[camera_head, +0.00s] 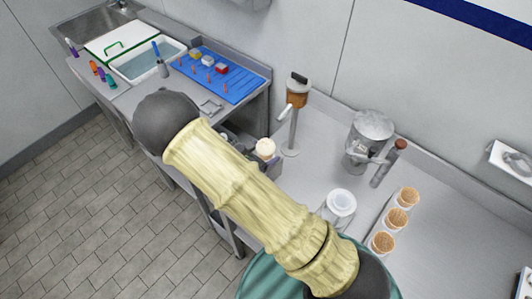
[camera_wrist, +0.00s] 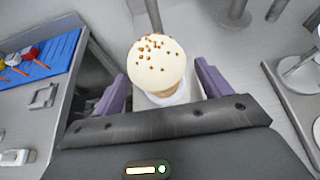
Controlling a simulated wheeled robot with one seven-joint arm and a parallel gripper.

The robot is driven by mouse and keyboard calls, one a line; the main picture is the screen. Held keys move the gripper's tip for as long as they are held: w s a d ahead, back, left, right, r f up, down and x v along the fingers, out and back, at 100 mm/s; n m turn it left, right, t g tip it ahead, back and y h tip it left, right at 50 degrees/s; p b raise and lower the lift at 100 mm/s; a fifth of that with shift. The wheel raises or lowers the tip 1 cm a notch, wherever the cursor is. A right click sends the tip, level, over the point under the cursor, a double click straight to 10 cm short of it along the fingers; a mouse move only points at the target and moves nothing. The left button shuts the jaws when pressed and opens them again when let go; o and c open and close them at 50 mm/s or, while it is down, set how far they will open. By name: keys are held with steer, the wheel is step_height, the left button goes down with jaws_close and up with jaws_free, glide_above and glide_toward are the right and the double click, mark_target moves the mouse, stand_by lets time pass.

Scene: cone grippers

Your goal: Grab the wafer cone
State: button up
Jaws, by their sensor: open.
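A pale, rounded scoop with brown sprinkles (camera_wrist: 157,62) fills the space between the fingers in the wrist view. A narrow tan strip of a wafer cone (camera_wrist: 172,93) shows under it, with something white below. My gripper (camera_wrist: 161,74) is open, with one purple finger on each side of the scoop. I see gaps beside the scoop; whether a finger touches the cone is hidden. In the head view the scoop (camera_head: 265,147) shows just past my arm, which hides most of the gripper. Three more wafer cones (camera_head: 396,219) stand in a rack at the right, apart from the gripper.
A clear jar with a white lid (camera_head: 341,203) and a metal canister (camera_head: 370,135) stand on the counter. A tall dispenser (camera_head: 293,115) rises behind the scoop. A blue tray (camera_head: 235,87) lies on the left counter. The floor at left is clear.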

steer(key=shift+p+x, duration=0.75)
steer(key=shift+x, duration=1.25)
steer(key=c, duration=0.8)
